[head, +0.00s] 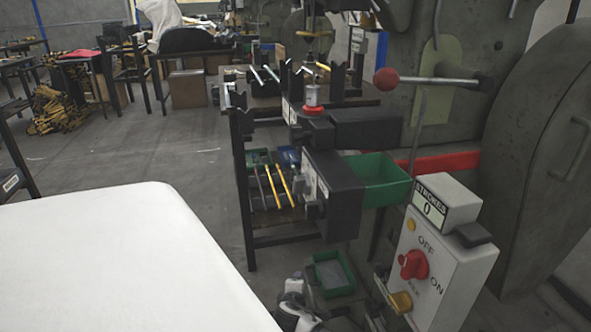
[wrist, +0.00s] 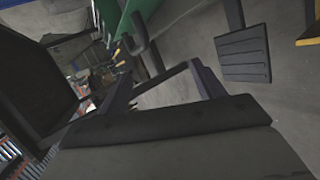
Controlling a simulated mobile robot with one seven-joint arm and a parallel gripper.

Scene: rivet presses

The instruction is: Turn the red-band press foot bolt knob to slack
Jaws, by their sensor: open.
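The green-grey press (head: 410,60) with a red band (head: 447,162) stands at the right in the head view. I cannot make out its foot bolt knob for certain. In the wrist view, a dark bent handle (wrist: 136,38) stands near a ribbed foot pedal (wrist: 243,54). My gripper (wrist: 160,74) is open, with its two dark fingers apart and nothing seen between them. The bent handle is just beyond the left finger. In the head view, white parts of my arm show low in the middle, and the fingers cannot be made out.
A control box (head: 440,260) with a red switch and a brass-coloured knob (head: 400,302) stands at lower right. A green bin (head: 378,180) and a lower green tray (head: 333,272) are near the press. Grey floor (head: 150,150) is open at left.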

